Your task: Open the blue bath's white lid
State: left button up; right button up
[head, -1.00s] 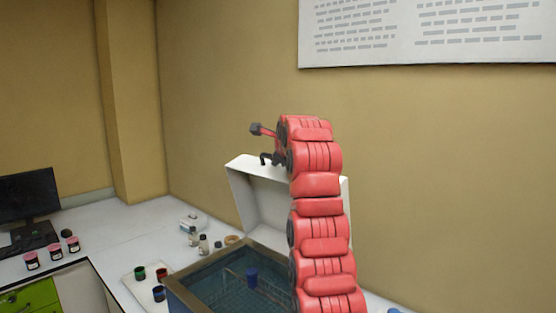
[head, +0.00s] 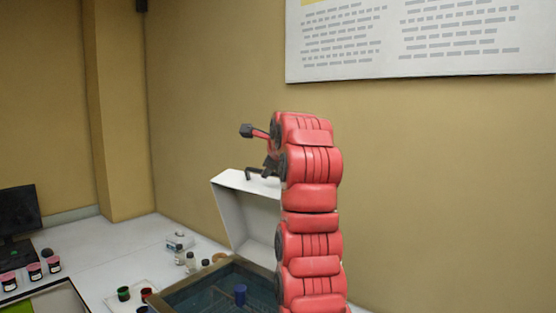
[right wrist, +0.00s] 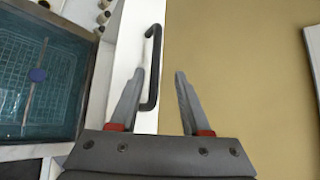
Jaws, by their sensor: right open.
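The white lid (head: 236,184) stands raised behind the blue bath (head: 205,287), whose basin is uncovered. The lid's black handle (head: 249,173) is on its upper edge. My right gripper (head: 266,170) is at the lid's top, beside the handle, partly hidden by my red arm. In the right wrist view, my right gripper (right wrist: 161,72) is open. The handle (right wrist: 153,68) shows between its two fingers, nearer the left one, and no grip on it shows. The lid's white edge (right wrist: 125,60) passes behind the left finger. My left gripper is out of view.
A blue-topped item (head: 240,293) is in the bath. Small bottles (head: 191,262) and coloured cups (head: 124,293) stand left of it on the white counter (head: 110,255). Pink jars (head: 34,271) and a monitor (head: 19,212) are farther left. The wall is close behind the lid.

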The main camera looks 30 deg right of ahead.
jog(key=p+v, duration=0.9)
jog(key=v, duration=0.3)
jog(key=shift+w, duration=0.1)
